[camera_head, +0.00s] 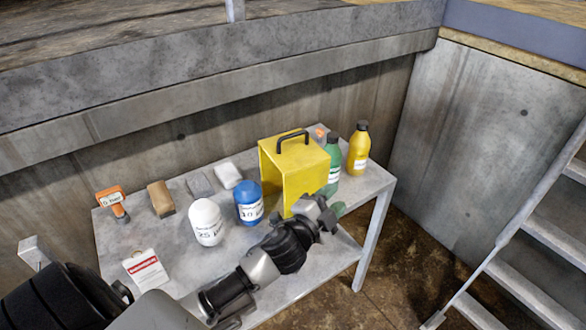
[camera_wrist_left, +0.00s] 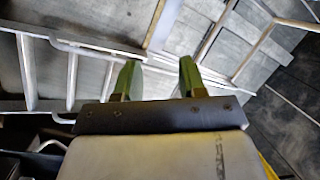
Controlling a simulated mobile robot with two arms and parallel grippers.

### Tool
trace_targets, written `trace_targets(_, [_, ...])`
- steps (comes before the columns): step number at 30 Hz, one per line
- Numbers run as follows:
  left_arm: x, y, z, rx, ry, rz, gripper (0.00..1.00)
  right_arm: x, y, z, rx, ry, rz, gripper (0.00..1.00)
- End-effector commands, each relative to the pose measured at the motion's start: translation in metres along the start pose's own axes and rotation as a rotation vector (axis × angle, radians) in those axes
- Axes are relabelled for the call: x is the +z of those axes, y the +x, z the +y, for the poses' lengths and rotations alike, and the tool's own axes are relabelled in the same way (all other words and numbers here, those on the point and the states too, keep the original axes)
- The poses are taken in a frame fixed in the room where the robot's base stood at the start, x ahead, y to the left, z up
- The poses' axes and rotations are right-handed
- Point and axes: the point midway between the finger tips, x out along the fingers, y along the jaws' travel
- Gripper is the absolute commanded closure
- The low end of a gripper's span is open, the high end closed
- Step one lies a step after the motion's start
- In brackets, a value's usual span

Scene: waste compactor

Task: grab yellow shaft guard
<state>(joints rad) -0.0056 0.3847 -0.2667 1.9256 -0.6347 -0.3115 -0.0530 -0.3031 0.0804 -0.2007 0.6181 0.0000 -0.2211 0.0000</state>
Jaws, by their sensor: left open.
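The yellow shaft guard (camera_head: 306,172) is a box-like cover with a black handle (camera_head: 292,137) on top. It stands on the grey table (camera_head: 170,230) towards its right end, in the head view. My left gripper (camera_head: 331,212) is in front of the guard's lower right side in that view, and part of the guard is hidden behind it. In the left wrist view the green fingertips of my left gripper (camera_wrist_left: 156,75) are apart with nothing between them. A small yellow strip shows at that view's lower right edge. My right gripper is not in view.
A green bottle (camera_head: 333,165) and a yellow bottle (camera_head: 358,150) stand right of the guard. A blue container (camera_head: 248,203) and a white container (camera_head: 206,222) stand left of it. Stairs (camera_head: 540,240) are at right.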

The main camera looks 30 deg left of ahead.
Motion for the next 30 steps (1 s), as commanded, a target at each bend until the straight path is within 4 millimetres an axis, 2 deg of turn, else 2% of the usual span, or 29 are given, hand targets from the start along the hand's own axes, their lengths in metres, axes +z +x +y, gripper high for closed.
trace_targets(1, [-0.02, 0.01, -0.023, -0.049, 0.083, 0.096, 0.59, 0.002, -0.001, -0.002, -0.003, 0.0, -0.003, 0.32])
trace_targets(3, [-0.04, 0.019, -0.04, -0.089, 0.192, 0.213, 0.59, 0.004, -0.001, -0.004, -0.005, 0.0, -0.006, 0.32])
trace_targets(8, [-0.077, 0.035, -0.064, -0.14, 0.459, 0.469, 0.59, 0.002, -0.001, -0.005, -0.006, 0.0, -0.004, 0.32])
trace_targets(12, [-0.104, 0.046, -0.079, -0.13, 0.805, 0.744, 0.59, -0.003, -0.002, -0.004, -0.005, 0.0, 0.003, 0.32])
trace_targets(14, [-0.106, 0.05, -0.083, -0.089, 0.998, 0.871, 0.59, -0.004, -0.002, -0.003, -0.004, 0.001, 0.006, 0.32])
trace_targets(17, [-0.089, 0.056, -0.092, 0.058, 1.329, 1.047, 0.59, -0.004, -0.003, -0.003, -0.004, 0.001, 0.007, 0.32])
trace_targets(21, [-0.033, 0.059, -0.128, 0.394, 1.709, 1.165, 0.59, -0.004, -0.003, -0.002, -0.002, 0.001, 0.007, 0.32])
trace_targets(24, [0.009, 0.054, -0.165, 0.663, 1.869, 1.165, 0.59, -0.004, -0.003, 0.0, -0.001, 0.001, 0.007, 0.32])
trace_targets(27, [0.041, 0.043, -0.201, 0.886, 1.943, 1.134, 0.59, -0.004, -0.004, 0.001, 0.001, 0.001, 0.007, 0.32])
trace_targets(30, [0.059, 0.034, -0.225, 1.032, 1.966, 1.104, 0.59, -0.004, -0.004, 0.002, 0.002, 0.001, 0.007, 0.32])
